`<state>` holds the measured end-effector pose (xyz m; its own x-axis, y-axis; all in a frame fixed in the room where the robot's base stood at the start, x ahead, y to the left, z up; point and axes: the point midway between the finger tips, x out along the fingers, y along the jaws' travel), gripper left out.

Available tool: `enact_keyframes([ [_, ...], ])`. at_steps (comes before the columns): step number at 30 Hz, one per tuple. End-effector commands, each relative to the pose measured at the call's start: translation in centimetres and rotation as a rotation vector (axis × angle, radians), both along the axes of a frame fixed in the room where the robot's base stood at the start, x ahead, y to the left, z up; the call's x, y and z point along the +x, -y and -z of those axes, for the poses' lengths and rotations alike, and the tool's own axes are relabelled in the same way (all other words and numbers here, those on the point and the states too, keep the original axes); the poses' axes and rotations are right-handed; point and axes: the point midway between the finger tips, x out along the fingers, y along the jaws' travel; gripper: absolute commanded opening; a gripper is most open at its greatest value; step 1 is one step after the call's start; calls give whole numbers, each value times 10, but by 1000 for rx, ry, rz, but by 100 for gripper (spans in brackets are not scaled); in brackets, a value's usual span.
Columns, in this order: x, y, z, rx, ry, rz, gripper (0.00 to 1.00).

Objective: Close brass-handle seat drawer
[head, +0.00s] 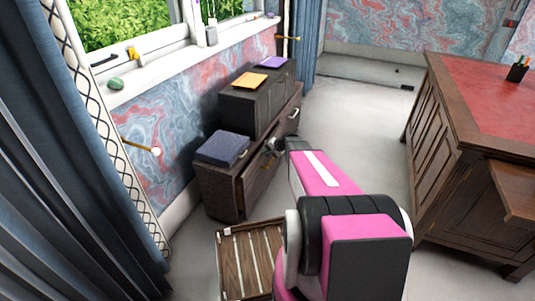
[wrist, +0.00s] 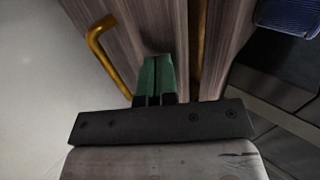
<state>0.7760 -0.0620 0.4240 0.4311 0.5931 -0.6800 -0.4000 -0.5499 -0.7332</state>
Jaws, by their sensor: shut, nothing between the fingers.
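The seat (head: 222,190) is a low dark wooden bench under the window. Its brown drawer front (head: 262,172) seems to stand out a little from the body, but my arm partly hides it, so I cannot tell how far. A brass handle (wrist: 104,42) shows in the wrist view, left of my gripper on a wood-grained face. A second brass piece (wrist: 196,45) runs along the right of that wood. My gripper (head: 277,144) is at the bench front in the head view. In the wrist view, its green fingers (wrist: 155,78) are together and empty, close over the wood; contact is unclear.
A blue cushion (head: 221,149) lies on the bench, beside a dark box (head: 257,100) with orange and purple items on top. A slatted wooden piece (head: 240,262) lies low in front. The large desk (head: 440,130) stands at the right, with clear floor (head: 350,130) between.

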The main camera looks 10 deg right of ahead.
Motion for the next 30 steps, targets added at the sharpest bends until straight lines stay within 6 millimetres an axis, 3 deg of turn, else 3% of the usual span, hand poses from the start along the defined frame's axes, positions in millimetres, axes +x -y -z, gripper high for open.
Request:
enact_keyframes([
  [5,6,-7,0,0,1,-2,0],
  [13,27,-36,0,0,1,-1,0],
  [30,21,-30,0,2,0,0,0],
])
